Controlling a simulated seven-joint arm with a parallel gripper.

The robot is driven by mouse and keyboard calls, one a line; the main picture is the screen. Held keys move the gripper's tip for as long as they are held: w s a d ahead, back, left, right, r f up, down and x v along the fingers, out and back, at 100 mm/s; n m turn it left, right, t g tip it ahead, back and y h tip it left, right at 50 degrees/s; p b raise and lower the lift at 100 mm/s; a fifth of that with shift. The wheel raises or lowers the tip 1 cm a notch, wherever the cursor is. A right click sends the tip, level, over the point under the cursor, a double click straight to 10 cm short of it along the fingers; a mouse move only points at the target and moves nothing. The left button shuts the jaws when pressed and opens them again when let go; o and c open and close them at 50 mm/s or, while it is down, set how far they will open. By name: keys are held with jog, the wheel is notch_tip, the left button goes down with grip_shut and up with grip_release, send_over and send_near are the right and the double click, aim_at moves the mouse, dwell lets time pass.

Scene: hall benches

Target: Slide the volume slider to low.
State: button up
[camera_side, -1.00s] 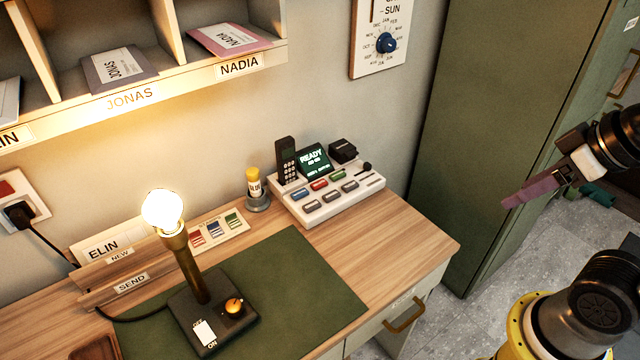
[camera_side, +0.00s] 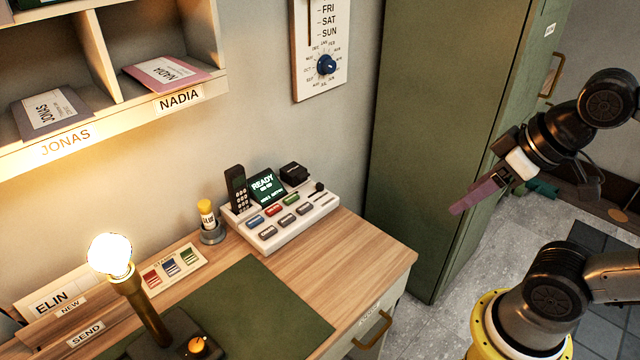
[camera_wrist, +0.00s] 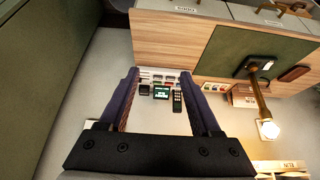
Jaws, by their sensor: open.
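The white desk console (camera_side: 290,227) stands at the back right of the wooden desk. A small black knob (camera_side: 318,186) on its right part looks like the volume slider; its slot and any marks are too small to read. The console also shows between my fingers in the wrist view (camera_wrist: 157,77), upside down and some way off. My gripper (camera_side: 456,209) is open and empty, in the air to the right of the desk, apart from the console. Both fingers show in the wrist view (camera_wrist: 160,78), with a gap between them.
A handset (camera_side: 237,188), a lit READY screen (camera_side: 265,186) and several coloured buttons sit on the console. A glue-like bottle (camera_side: 207,213) stands left of it. A lit lamp (camera_side: 110,256) stands front left. A green cabinet (camera_side: 440,130) rises behind, right of the desk.

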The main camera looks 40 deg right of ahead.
jog(key=c, duration=0.4)
jog(key=w+r+m, duration=0.9)
jog(key=r, duration=0.1)
jog(key=m+g, duration=0.6)
jog(key=m, duration=0.3)
send_over(320, 184)
notch_tip(320, 184, down, 21)
notch_tip(320, 184, down, 13)
jog(key=shift+f, duration=0.2)
